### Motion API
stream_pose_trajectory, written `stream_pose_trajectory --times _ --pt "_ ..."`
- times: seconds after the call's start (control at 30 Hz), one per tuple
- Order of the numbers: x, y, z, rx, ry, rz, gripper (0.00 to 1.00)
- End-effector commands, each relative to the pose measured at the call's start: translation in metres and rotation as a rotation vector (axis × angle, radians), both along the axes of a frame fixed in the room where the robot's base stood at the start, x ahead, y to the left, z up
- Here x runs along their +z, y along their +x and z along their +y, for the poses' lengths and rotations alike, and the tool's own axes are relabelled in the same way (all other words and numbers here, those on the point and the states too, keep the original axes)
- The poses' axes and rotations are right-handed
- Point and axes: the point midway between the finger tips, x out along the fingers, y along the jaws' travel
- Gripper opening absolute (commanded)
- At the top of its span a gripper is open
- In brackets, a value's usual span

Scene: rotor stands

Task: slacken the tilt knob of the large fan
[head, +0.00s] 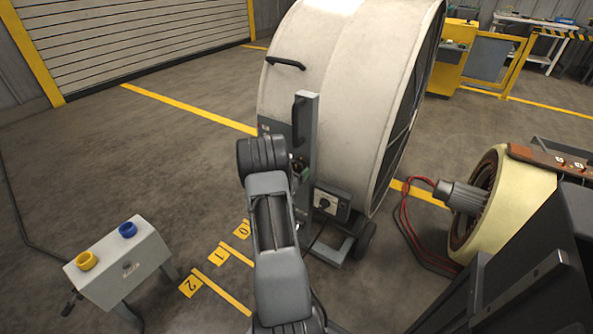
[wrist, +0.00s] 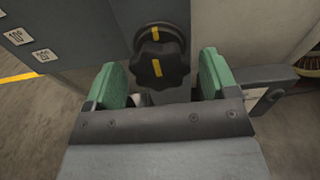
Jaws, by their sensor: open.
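The large fan (head: 345,60) is a big off-white drum on a grey wheeled stand, in the middle of the head view. Its tilt knob (wrist: 162,66) is a black lobed knob with a yellow mark, in the upper middle of the wrist view. A yellow mark also shows on the dark part just above the knob. My gripper (wrist: 165,80) has green finger pads, one on each side of the knob, with gaps between pads and knob. It is open and holds nothing. In the head view my arm hides the knob.
A control box (head: 331,203) sits low on the fan stand. A stand with a yellow knob and a blue knob (head: 127,229) is at lower left. A cream motor unit (head: 520,195) with red cables is at right. The floor at left is largely clear.

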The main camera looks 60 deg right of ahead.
Motion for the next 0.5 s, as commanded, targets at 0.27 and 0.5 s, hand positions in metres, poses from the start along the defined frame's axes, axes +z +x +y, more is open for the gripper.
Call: stream_pose_trajectory --times 0.27,0.5 --pt "0.0 -0.0002 -0.0087 0.001 0.0 0.001 0.8" --pt "0.0 -0.0002 -0.0085 0.001 0.001 0.001 0.75"
